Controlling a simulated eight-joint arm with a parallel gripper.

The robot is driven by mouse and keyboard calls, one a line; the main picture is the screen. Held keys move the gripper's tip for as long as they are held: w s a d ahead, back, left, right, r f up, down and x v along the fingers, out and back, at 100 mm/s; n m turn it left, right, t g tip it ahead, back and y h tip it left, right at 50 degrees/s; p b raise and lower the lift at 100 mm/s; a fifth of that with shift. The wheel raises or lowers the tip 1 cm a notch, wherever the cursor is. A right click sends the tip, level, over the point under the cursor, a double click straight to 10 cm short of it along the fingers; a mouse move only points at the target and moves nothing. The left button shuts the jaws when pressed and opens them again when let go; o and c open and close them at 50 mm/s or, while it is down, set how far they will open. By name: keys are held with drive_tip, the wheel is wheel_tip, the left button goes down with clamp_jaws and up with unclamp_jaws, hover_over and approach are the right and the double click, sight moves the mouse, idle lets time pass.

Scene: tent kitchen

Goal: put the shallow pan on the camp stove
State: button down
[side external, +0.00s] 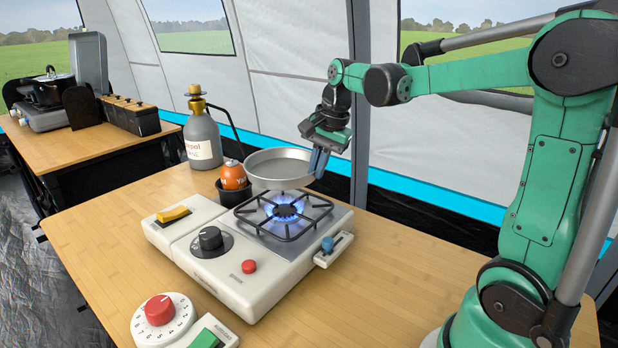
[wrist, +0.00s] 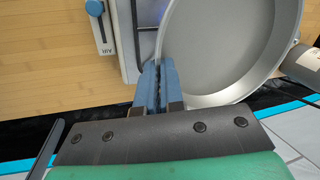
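The shallow pan (side external: 278,166) is round, grey and empty. It is roughly level beyond the back of the burner grate in the side view, seemingly held up off the table. My gripper (side external: 319,163) is shut on the right side of its rim. In the wrist view my blue fingers (wrist: 161,68) pinch the pan's rim, and the pan (wrist: 220,45) fills the upper right. The camp stove (side external: 222,283) is white, with a black grate (side external: 285,233) over a lit blue flame (side external: 285,210). The grate's top is bare of cookware.
A grey gas bottle (side external: 203,140) and an orange canister (side external: 233,176) in a black cup stand left of the pan. A white timer with a red knob (side external: 160,310) lies at the front. A blue-knobbed slider (side external: 328,245) sits at the stove's right.

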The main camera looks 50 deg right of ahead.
sight(313, 215)
drive_tip(key=shift+f, duration=3.7)
drive_tip(key=shift+f, duration=0.15)
drive_tip(key=c, duration=1)
unclamp_jaws()
drive_tip(key=a+v, duration=0.1)
drive_tip(key=v, duration=1.1)
drive_tip(key=s+a+f+n+t, duration=0.1)
drive_tip(key=a+f+n, duration=0.1)
drive_tip(key=a+n, duration=0.2)
drive_tip(key=s+a+f+n+t, duration=0.1)
drive_tip(key=a+f+n+t, duration=0.1)
drive_tip(key=n, duration=0.4)
drive_tip(key=s+a+f+n+t, duration=0.1)
drive_tip(key=s+a+f+n, duration=0.1)
drive_tip(key=a+n, duration=0.3)
drive_tip(key=shift+s+a+f+n+h, duration=0.1)
drive_tip(key=shift+a+f+n+h, duration=0.05)
drive_tip(key=shift+a+n+h, duration=0.2)
